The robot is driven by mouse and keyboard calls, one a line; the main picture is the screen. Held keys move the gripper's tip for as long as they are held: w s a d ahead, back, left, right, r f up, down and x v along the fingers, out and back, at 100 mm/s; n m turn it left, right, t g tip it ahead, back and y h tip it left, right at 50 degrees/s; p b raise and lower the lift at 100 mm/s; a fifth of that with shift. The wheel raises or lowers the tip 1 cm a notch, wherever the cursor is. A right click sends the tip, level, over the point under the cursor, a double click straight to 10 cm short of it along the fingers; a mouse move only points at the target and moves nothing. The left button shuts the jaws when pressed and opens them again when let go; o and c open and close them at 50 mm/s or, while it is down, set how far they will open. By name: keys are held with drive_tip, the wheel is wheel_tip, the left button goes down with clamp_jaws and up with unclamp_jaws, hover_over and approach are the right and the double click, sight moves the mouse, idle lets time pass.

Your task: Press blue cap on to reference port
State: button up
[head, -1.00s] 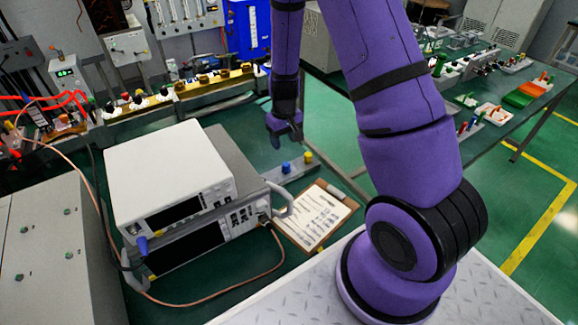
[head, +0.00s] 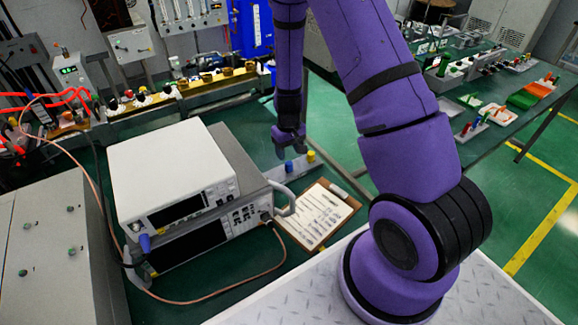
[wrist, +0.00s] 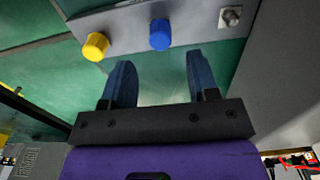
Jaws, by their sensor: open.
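A blue cap (wrist: 160,35) stands on a grey strip (wrist: 130,20), beyond and between my fingertips in the wrist view. A bare metal port (wrist: 231,16) sits on the strip to its right; I cannot tell if it is the reference port. My gripper (wrist: 155,80) is open, with nothing between its fingers. In the head view my gripper (head: 289,148) hangs just above the blue cap (head: 288,166), apparently apart from it. Another blue piece (head: 145,242) is at the front left of the stacked instruments; its fit is unclear.
A yellow cap (wrist: 96,46) stands on the strip left of the blue cap. The stacked instruments (head: 165,170) stand left of my gripper in the head view. A clipboard (head: 316,214) lies in front of the strip. A copper-coloured cable (head: 230,292) curves along the bench.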

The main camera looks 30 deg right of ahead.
sight(289, 163)
drive_tip(key=shift+f, duration=2.5)
clamp_jaws()
drive_tip(key=shift+r, duration=0.15)
drive_tip(key=shift+r, duration=2.8)
drive_tip(key=w+a+r, duration=0.1)
drive_tip(key=w+a, duration=0.4)
drive_tip(key=a, duration=0.2)
drive_tip(key=shift+w, duration=0.35)
